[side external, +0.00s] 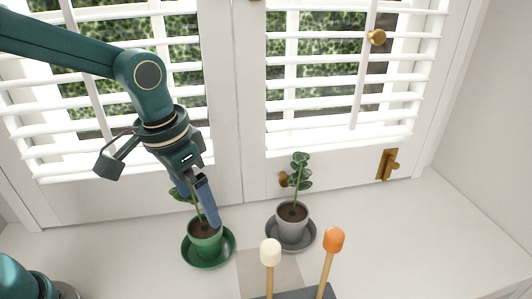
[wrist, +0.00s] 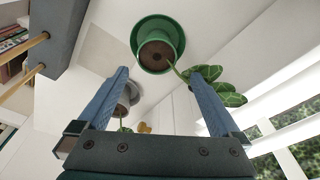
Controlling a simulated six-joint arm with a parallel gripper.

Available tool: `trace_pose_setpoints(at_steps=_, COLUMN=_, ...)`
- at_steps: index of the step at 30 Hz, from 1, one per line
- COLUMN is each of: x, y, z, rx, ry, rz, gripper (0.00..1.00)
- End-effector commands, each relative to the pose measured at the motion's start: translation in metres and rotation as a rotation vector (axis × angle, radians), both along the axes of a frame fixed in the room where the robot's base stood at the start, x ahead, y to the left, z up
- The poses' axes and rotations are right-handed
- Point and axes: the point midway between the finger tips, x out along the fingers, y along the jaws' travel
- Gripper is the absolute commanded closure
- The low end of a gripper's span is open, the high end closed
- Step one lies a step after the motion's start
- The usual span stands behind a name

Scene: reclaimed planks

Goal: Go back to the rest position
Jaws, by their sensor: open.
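My gripper (side external: 200,208) is open, pointing down, in front of or above the green pot (side external: 205,246) in the side view. The pot holds soil and a leafy plant and stands on a green saucer (side external: 191,261). The arm hides part of the plant. In the wrist view the two blue fingers of my gripper (wrist: 162,76) are spread wide with nothing gripped between them. The green pot (wrist: 148,62) shows beyond the fingertips, its leaves (wrist: 226,92) beside and partly behind the right finger. I cannot tell whether the finger touches the leaves.
A grey pot (side external: 292,222) with a plant stands on a grey saucer (side external: 309,243) to the right. A dark block (side external: 300,294) in front holds sticks with a cream head (side external: 270,252) and an orange head (side external: 334,240). Shuttered windows stand behind. The sill's right side (side external: 430,240) is clear.

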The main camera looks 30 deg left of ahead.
Motion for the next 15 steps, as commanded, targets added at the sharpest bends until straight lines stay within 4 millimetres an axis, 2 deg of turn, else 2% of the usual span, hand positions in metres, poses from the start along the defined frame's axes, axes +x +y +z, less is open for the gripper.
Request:
trace_pose_setpoints(at_steps=3, x=-0.005, y=0.01, z=0.027, rx=-0.013, ry=-0.085, rz=0.032, gripper=0.0)
trace_pose_setpoints(at_steps=7, x=-0.023, y=0.023, z=0.052, rx=-0.026, ry=-0.174, rz=0.076, gripper=0.0)
trace_pose_setpoints(at_steps=12, x=-0.054, y=0.037, z=0.069, rx=-0.034, ry=-0.269, rz=0.132, gripper=0.0)
trace_pose_setpoints(at_steps=15, x=-0.072, y=0.043, z=0.071, rx=-0.037, ry=-0.312, rz=0.164, gripper=0.0)
